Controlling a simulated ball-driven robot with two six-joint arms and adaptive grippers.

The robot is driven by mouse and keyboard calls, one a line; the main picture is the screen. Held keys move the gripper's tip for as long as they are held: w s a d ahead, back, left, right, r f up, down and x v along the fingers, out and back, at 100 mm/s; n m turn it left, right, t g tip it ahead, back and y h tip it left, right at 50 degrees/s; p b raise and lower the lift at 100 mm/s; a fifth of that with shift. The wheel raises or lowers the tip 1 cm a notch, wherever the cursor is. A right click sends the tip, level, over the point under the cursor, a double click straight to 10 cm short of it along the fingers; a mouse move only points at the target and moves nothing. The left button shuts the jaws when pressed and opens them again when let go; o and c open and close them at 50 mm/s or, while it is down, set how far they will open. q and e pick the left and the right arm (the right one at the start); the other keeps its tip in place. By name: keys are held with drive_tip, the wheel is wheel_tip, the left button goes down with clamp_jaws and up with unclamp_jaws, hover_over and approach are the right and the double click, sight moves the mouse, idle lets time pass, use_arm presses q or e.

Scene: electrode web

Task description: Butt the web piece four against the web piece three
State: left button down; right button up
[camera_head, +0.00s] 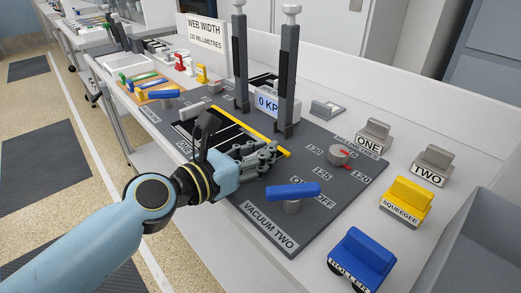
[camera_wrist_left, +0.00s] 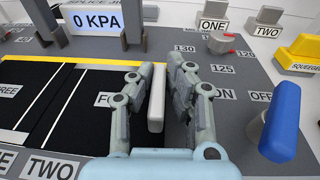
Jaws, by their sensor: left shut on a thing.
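Web piece four (camera_wrist_left: 98,125) is a dark flat piece with a partly hidden label starting "FO". It lies on the grey plate in the left wrist view. My left gripper (camera_wrist_left: 157,85) is shut on the upright pale grip bar (camera_wrist_left: 157,100) beside that label. Web piece three (camera_wrist_left: 14,108), labelled "REE" where it shows, lies to its left. Pale lines run between the dark pieces; I cannot tell whether their edges touch. In the head view my left gripper (camera_head: 262,158) covers the right part of the dark pieces. My right gripper is not in view.
A yellow bar (camera_head: 268,137) runs along the far side of the pieces. Two dark posts (camera_head: 287,75) flank a "0 KPA" display (camera_head: 267,103). A blue lever (camera_head: 293,190) stands right of my gripper. Blocks, a yellow squeegee (camera_head: 405,201) and a blue roller (camera_head: 360,262) stand further right.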

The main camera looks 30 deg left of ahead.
use_arm(q)
drive_tip(key=c, duration=1.2)
unclamp_jaws()
drive_tip(key=shift+o, duration=0.2)
drive_tip(key=o, duration=0.5)
wheel_tip(320, 180, up, 7)
drive_tip(key=p, duration=0.7)
drive_tip(key=shift+p, duration=0.4)
